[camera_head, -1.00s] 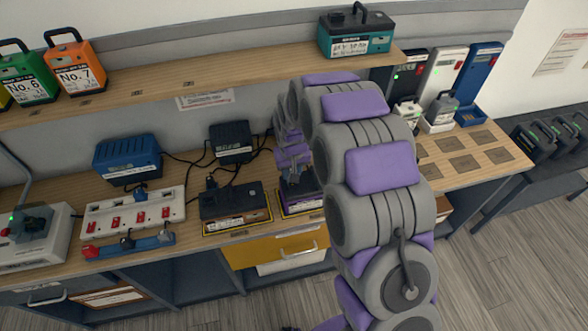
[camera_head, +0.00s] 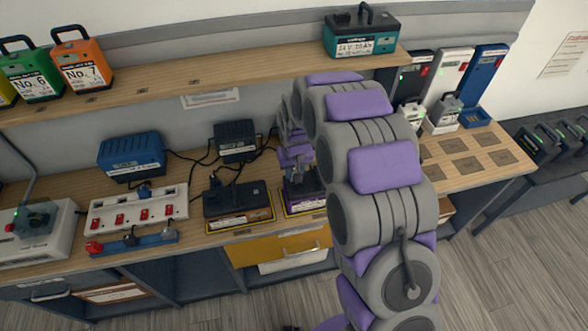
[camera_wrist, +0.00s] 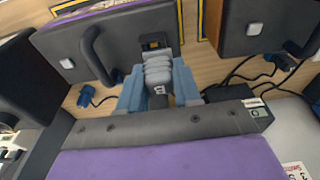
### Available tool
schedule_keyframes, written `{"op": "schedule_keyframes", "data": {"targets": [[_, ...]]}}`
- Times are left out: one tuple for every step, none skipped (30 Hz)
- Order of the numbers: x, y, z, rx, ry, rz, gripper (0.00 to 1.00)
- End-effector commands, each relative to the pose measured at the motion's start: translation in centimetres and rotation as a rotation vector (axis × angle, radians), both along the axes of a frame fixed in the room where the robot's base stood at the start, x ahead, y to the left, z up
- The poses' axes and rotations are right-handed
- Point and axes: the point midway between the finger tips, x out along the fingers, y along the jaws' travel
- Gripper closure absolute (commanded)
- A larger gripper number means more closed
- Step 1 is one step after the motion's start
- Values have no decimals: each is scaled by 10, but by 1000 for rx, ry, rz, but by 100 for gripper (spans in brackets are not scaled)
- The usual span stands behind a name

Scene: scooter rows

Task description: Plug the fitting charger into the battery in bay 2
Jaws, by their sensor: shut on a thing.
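My gripper (camera_wrist: 158,88) is shut on a grey plug (camera_wrist: 158,70), which lies between its blue-grey fingers. The plug points at a dark socket with a yellowish edge (camera_wrist: 153,41) on a battery (camera_wrist: 112,50) with a black handle and a purple front label. The plug tip is at or very close to the socket; I cannot tell whether it is inserted. In the head view my gripper (camera_head: 293,160) is over this battery (camera_head: 304,197), partly hidden by my arm. A second battery (camera_head: 238,201) with a brown label stands to its left. Bay numbers are unreadable.
A blue charger box (camera_head: 131,156) and a black one (camera_head: 235,141) stand at the back of the bench. Loose cables (camera_wrist: 265,75) and a blue plug (camera_wrist: 86,96) lie nearby. A white socket strip (camera_head: 137,210) is at left. A teal battery (camera_head: 361,33) stands on the shelf.

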Motion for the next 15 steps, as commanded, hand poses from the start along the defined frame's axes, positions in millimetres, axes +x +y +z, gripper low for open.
{"op": "schedule_keyframes", "data": {"targets": [[0,-1,0,1,0,-1,98],[0,-1,0,1,-1,-1,98],[0,-2,-1,1,-1,-1,98],[0,-2,-1,1,-1,-1,98],[0,-2,-2,1,-1,-1,98],[0,-1,-2,1,-1,-1,98],[0,-1,-3,1,0,-1,98],[0,-1,-4,1,0,-1,98],[0,-1,-5,0,0,-1,98],[0,0,-5,0,0,-1,98],[0,0,-6,0,0,-1,98],[0,1,-7,-1,0,-1,98],[0,1,-7,-1,0,0,98],[0,1,-8,-1,1,0,98],[0,1,-8,-1,0,0,98]]}}
